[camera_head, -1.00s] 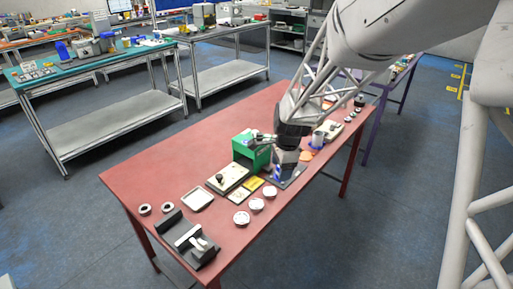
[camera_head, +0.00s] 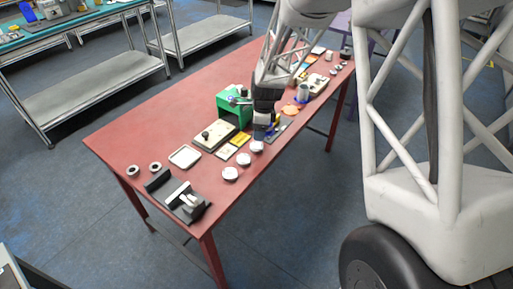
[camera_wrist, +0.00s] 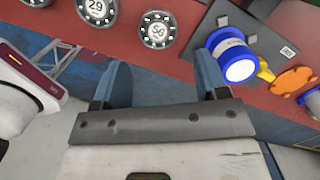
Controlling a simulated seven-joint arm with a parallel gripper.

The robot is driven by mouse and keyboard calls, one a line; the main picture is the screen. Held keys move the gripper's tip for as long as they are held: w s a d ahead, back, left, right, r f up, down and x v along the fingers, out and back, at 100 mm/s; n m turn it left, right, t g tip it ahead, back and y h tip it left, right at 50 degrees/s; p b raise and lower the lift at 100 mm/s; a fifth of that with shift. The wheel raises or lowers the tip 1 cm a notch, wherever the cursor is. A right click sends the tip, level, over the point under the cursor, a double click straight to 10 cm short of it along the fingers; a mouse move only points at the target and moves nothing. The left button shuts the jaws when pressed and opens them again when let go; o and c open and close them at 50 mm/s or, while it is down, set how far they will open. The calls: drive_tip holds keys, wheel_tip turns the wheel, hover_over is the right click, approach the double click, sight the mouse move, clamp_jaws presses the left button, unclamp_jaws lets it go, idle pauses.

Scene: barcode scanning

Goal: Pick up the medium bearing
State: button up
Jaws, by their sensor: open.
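Three round silver discs, perhaps bearings, lie in a row along the table's near edge: a near one (camera_head: 230,173), a middle one (camera_head: 243,158) and a far one (camera_head: 256,146). In the wrist view, one disc (camera_wrist: 97,10) has dots around its rim and reads 29. Another (camera_wrist: 157,30) seems to read 56, and a third (camera_wrist: 38,2) is cut off. Two dark-holed rings (camera_head: 133,171) (camera_head: 155,167) lie at the table's left end. I cannot tell which is the medium bearing. My gripper (camera_wrist: 160,65) is open and empty, its fingers spread below the disc reading 56.
A blue-and-white cylinder (camera_wrist: 230,55) stands close to my right finger, by a dark plate (camera_wrist: 262,35). A green box (camera_head: 231,108) stands behind my gripper (camera_head: 263,122). A white tray (camera_head: 185,156) and a black fixture (camera_head: 180,197) are left. The red table's (camera_head: 150,125) back left is clear.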

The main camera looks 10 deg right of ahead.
sight(257, 145)
drive_tip(key=shift+a+f, duration=0.1)
drive_tip(key=shift+f, duration=1.05)
drive_tip(key=shift+a+f, duration=0.15)
drive_tip(key=shift+f, duration=1.15)
drive_tip(key=shift+a+f, duration=0.15)
drive_tip(key=shift+f, duration=1.1)
drive_tip(key=c, duration=0.8)
drive_tip(key=shift+o, duration=0.2)
